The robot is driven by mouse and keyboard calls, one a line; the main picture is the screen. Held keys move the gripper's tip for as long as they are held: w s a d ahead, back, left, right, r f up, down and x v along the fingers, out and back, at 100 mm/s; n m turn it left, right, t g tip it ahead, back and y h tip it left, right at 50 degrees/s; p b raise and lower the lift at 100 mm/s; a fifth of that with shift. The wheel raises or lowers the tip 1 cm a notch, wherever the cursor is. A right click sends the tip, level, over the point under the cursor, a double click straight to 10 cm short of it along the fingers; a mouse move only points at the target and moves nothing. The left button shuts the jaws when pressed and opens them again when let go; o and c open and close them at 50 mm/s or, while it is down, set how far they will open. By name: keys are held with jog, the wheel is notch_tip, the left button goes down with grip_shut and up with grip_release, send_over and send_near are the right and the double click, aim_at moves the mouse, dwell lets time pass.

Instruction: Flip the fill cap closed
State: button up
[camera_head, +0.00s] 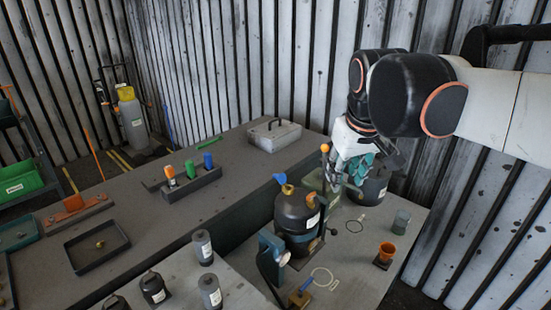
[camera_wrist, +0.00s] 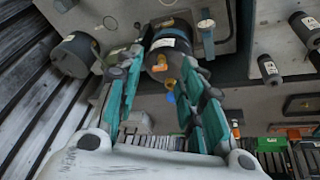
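A dark tank (camera_head: 297,218) with a white label stands upright on the grey bench. An orange fill neck (camera_head: 288,190) is on its top. A small blue fill cap (camera_head: 280,178) stands tilted up beside the neck, apparently open. In the wrist view the tank (camera_wrist: 167,42) lies beyond my fingers, with the orange neck (camera_wrist: 170,84) and blue cap (camera_wrist: 170,97) between them. My gripper (camera_head: 353,182) is to the right of the tank in the head view, teal fingers pointing down. In the wrist view my gripper (camera_wrist: 163,68) is open and empty, apparently not touching the cap.
A second dark tank (camera_head: 376,190) stands behind my gripper. A rod with an orange ball (camera_head: 325,148) rises near the first tank. A blue fixture (camera_head: 270,255) stands in front of it, an orange cup (camera_head: 386,252) to its right. A grey case (camera_head: 275,135) is farther back.

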jog(key=w+a+r+n+g+p, duration=0.1)
jog(key=w+a+r+p, duration=0.15)
jog(key=w, duration=0.35)
jog(key=w+a+r+n+g+p, duration=0.1)
jog(key=w+r, duration=0.2)
jog(key=w, duration=0.3)
jog(key=n+g+h+p, duration=0.2)
jog(key=n+g+p, duration=0.1)
jog(key=p, duration=0.4)
send_over(279, 178)
jog(key=w, duration=0.4)
jog(key=x, duration=0.3)
jog(key=w+a+f+n+g+h+p, duration=0.1)
jog(key=w+a+f+g+p, duration=0.1)
jog(key=a+f+p, duration=0.3)
jog(key=b+x, duration=0.1)
jog(key=x, duration=0.4)
jog(key=b+x, duration=0.1)
jog(key=x, duration=0.4)
jog(key=b+x, duration=0.1)
jog(key=x, duration=0.4)
jog(key=shift+w+f, duration=0.1)
jog(key=shift+w, duration=0.2)
jog(key=c, duration=0.7)
